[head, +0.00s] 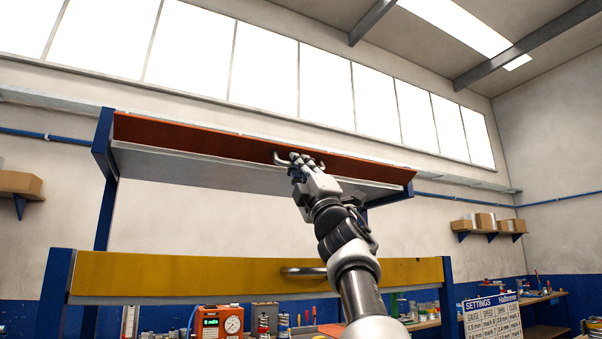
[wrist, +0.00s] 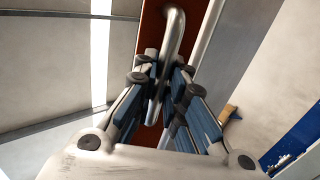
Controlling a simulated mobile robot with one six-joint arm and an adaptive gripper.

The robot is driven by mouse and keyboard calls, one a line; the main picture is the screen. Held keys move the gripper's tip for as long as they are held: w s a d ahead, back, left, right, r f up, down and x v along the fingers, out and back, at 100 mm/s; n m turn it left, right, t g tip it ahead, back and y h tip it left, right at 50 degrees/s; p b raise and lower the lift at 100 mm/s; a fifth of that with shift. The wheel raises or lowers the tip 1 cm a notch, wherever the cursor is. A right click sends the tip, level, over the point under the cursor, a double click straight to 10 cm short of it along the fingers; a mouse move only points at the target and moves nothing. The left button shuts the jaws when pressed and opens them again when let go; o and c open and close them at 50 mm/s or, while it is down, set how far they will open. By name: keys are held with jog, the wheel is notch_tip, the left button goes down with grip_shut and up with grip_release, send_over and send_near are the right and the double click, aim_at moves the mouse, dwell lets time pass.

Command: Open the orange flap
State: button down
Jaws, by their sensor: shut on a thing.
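The orange flap (head: 200,137) is a long panel along the front of the upper shelf in the head view. It also shows as an orange-brown strip in the wrist view (wrist: 152,32). A curved metal handle (head: 281,159) is fixed to it right of its middle. My gripper (head: 302,165) is at this handle. In the wrist view my gripper (wrist: 164,84) has its two fingers on either side of the handle bar (wrist: 174,30), shut on it. The fingers hide part of the handle. The flap looks tilted; I cannot tell how far it is open.
Below is a yellow flap (head: 180,272) with its own metal handle (head: 303,271). Blue posts (head: 103,150) carry the shelves. A red gauge box (head: 218,322), tools and a settings sign (head: 492,318) stand lower down. Boxes (head: 485,221) sit on a right wall shelf.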

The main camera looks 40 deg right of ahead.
jog(key=shift+y, duration=0.3)
jog(key=c, duration=1.9)
grip_release()
jog(key=shift+w, duration=0.1)
jog(key=v, duration=1.2)
